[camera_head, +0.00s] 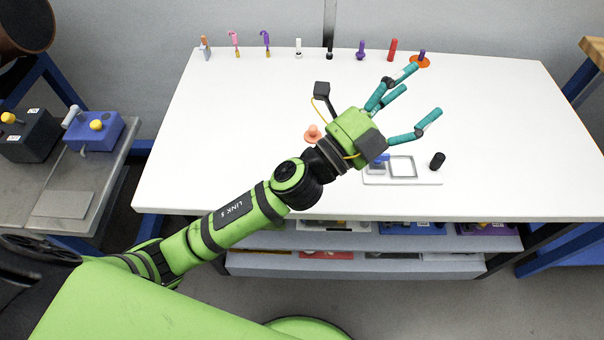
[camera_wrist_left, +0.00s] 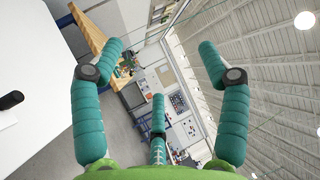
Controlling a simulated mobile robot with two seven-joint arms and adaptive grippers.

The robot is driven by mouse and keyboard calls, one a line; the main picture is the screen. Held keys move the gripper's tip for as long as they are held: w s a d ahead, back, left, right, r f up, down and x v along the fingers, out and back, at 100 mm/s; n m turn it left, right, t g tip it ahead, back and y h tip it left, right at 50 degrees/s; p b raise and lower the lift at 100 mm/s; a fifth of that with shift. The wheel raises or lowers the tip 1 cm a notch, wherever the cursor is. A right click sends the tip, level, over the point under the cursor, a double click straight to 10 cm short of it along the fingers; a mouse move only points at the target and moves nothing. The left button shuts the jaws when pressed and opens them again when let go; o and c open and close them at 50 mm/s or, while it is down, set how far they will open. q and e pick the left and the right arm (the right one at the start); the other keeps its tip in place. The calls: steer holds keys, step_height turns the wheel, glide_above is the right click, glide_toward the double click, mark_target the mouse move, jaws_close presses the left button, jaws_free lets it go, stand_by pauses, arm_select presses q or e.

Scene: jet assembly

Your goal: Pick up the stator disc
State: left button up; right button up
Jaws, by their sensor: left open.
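Two disc-like parts lie on the white table, and I cannot tell for sure which is the stator disc. One is an orange disc (camera_head: 424,63) with a purple stem at the back right. The other is a salmon disc with a knob (camera_head: 313,133), left of my left wrist. My left gripper (camera_head: 420,92) has teal fingers spread wide, open and empty, above the table's right middle and in front of the orange disc. In the left wrist view, the open fingers (camera_wrist_left: 158,72) hold nothing, and neither disc shows. My right gripper is not in view.
Several small parts, including a red cylinder (camera_head: 392,49) and a purple part (camera_head: 361,50), stand along the table's back edge. A light tray (camera_head: 430,179) with a black cylinder (camera_head: 437,160) lies near the front. The table's left and right sides are clear.

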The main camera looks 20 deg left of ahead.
arm_select(q)
steer(key=s+d+f+m+g+h, duration=0.2)
steer(key=s+d+m+g+h, duration=0.55)
steer(key=m+g, duration=0.7)
step_height(320, 180, down, 10)
steer(key=s+m+g+y, duration=0.1)
steer(key=m+g+y, duration=0.3)
steer(key=m+y, duration=0.5)
steer(key=w+a+f+m+y, duration=0.1)
steer(key=w+a+f+y, duration=0.2)
steer(key=a, duration=0.5)
steer(key=w+a+f+m+t+y, duration=0.1)
steer(key=w+a+f+y, duration=0.2)
steer(key=a+y, duration=0.2)
steer(key=w+a+f+m+y, duration=0.2)
steer(key=a+y, duration=0.3)
steer(key=a, duration=0.6)
steer(key=shift+w+a+f, duration=0.25)
steer(key=shift+w+f, duration=0.4)
steer(key=shift+f, duration=0.15)
steer(key=shift+a+f+p, duration=0.15)
steer(key=shift+f+p, duration=0.15)
step_height(320, 180, down, 6)
steer(key=shift+s+r+p, duration=0.15)
steer(key=shift+r+p, duration=0.1)
steer(key=shift+p, duration=0.75)
steer(key=shift+f, duration=0.3)
steer(key=c, duration=1.1)
